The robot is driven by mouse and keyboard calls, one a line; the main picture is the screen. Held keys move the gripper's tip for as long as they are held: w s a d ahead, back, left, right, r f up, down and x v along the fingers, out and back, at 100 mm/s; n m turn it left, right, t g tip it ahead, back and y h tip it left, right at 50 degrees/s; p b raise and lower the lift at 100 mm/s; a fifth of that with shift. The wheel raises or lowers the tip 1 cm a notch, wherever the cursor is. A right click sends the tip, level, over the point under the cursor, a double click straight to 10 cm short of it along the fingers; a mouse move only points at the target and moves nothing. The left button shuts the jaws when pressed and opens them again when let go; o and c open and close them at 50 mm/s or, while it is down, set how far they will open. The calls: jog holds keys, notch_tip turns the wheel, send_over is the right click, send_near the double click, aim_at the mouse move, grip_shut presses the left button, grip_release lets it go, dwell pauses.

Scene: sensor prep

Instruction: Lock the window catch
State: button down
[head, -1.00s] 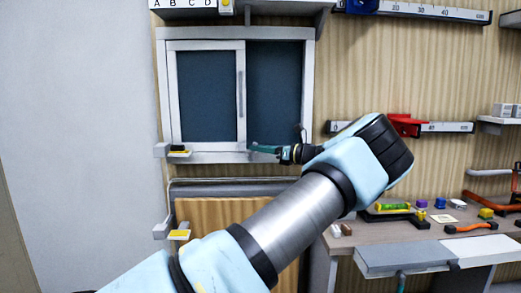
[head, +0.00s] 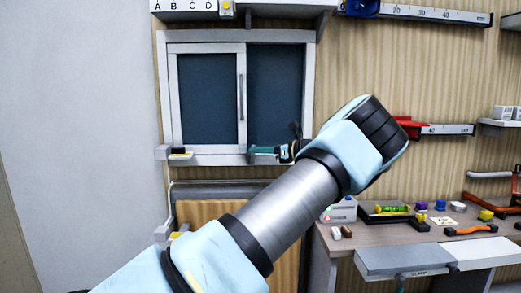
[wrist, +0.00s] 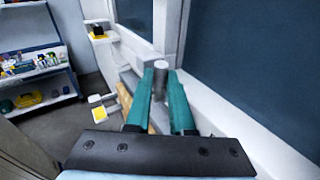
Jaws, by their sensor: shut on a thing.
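The window (head: 207,98) has a light frame, dark panes and a vertical handle (head: 241,97) on its sliding sash. My gripper (head: 252,152) has teal fingers and is at the bottom rail, right of the sash's lower corner. In the wrist view my gripper (wrist: 161,82) is shut on a short grey upright knob (wrist: 160,69), which appears to be the window catch's. The knob stands between the fingertips, close to the frame. The fingers hide its lower part, and I cannot tell the catch's position. In the head view the knob is not distinguishable.
A red piece (head: 409,125) is on the wall rail. A stocked shelf (wrist: 35,62) shows in the wrist view.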

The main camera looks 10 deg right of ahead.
jog(key=c, duration=0.8)
grip_release()
jog(key=shift+s+d, duration=0.1)
jog(key=shift+d, duration=0.05)
jog(key=b+v, duration=0.3)
jog(key=v, duration=0.7)
jog(key=shift+s+d+r, duration=0.1)
jog(key=shift+s+d, duration=0.1)
jog(key=shift+d, duration=0.05)
jog(key=a+f+n+g+h, duration=0.2)
jog(key=a+f+n+g, duration=0.4)
jog(key=a, duration=0.7)
jog(key=a+f+n+g+h, duration=0.2)
jog(key=a+f+n+g, duration=0.15)
jog(key=a+f, duration=0.65)
jog(key=s+a+n+h, duration=0.2)
jog(key=s+n, duration=0.3)
jog(key=s, duration=0.3)
jog(key=s+a+f+n+h, duration=0.1)
jog(key=s+a+n+h, duration=0.2)
jog(key=s+a+n, duration=0.2)
jog(key=s+a+n+h, duration=0.3)
jog(key=s+n, duration=0.4)
jog(key=s, duration=0.4)
jog(key=shift+s+a+f+g, duration=0.1)
jog(key=shift+a+f+g, duration=0.1)
jog(key=shift+a, duration=0.15)
jog(key=shift+s+a+f+g, duration=0.1)
jog(key=shift+a+f, duration=0.05)
jog(key=shift+a, duration=0.2)
